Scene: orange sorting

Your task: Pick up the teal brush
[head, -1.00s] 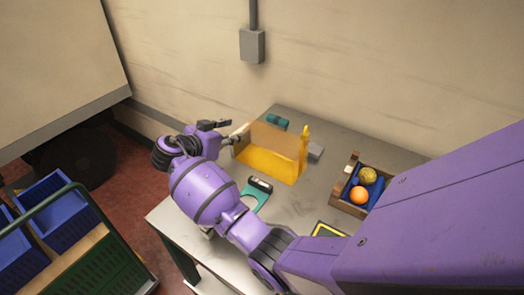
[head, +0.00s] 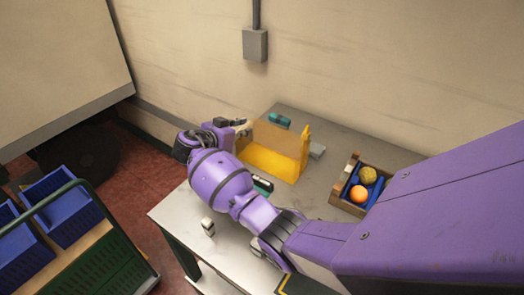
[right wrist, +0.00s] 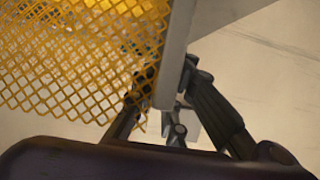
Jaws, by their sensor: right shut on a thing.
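A small teal item (head: 280,118), perhaps the teal brush, lies at the back of the grey table, behind a yellow mesh holder (head: 268,162). Another teal item with a dark part (head: 263,185) lies in front of the holder, partly behind my right arm. My right gripper (head: 243,128) is at the holder's left end. In the right wrist view its fingers (right wrist: 175,105) are on both sides of a pale panel (right wrist: 178,50) beside the yellow mesh; it seems shut on this panel. The exact contact is partly hidden. My left gripper is not in view.
A wooden box (head: 346,206) with a blue lining holds an orange (head: 359,194) and a brownish-yellow ball (head: 367,175). A green cart with blue crates (head: 65,205) stands left of the table (head: 170,217).

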